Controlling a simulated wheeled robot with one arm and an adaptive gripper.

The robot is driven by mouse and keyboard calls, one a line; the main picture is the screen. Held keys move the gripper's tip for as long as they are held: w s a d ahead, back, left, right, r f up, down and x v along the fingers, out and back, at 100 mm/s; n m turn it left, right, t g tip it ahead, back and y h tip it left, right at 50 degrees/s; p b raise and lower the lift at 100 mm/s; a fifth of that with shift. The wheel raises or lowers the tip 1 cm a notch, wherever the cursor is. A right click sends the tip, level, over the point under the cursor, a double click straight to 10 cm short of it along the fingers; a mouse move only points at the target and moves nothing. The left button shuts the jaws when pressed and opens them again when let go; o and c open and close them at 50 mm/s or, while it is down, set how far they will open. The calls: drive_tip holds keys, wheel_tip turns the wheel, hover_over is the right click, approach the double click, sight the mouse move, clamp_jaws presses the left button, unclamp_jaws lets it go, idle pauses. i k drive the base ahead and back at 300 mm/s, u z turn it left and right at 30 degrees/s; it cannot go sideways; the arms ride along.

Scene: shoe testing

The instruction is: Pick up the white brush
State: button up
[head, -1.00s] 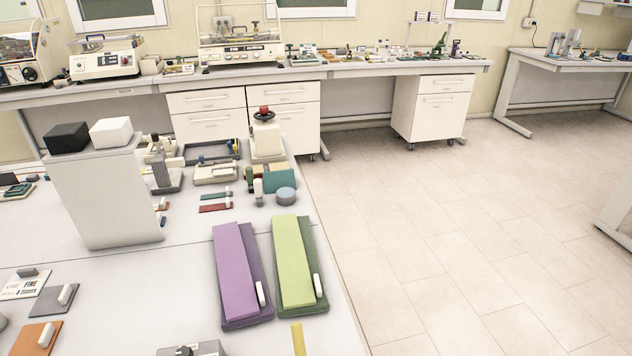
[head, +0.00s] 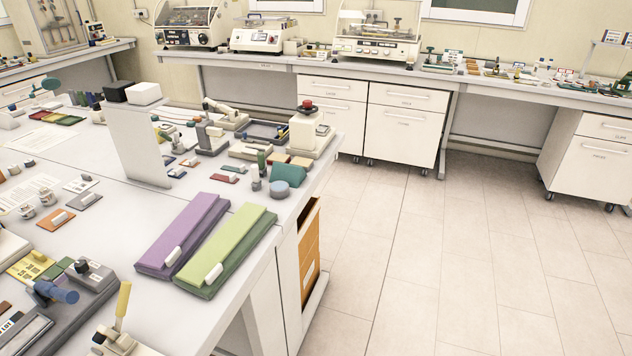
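No object can be surely told as the white brush at this size. Small white oblong pieces lie on the long purple pad (head: 190,228) and the long green pad (head: 235,243) near the table's right edge: one white piece (head: 173,257) on the purple pad, one white piece (head: 213,273) on the green pad. A white block (head: 144,93) sits beside a black block (head: 117,91) on top of a white upright stand (head: 138,145). My gripper is not in view.
The white worktable (head: 120,215) is crowded with small tools and cards. A grey fixture with a blue cylinder (head: 62,292) and a yellow-handled tool (head: 122,302) stand at its near edge. Tiled floor (head: 440,250) to the right is free. Benches with drawers line the back wall.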

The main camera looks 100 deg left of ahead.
sight(255, 183)
drive_tip(key=i, duration=0.2)
drive_tip(key=u, duration=3.25)
drive_tip(key=i, duration=2.15)
drive_tip(key=u, duration=2.5)
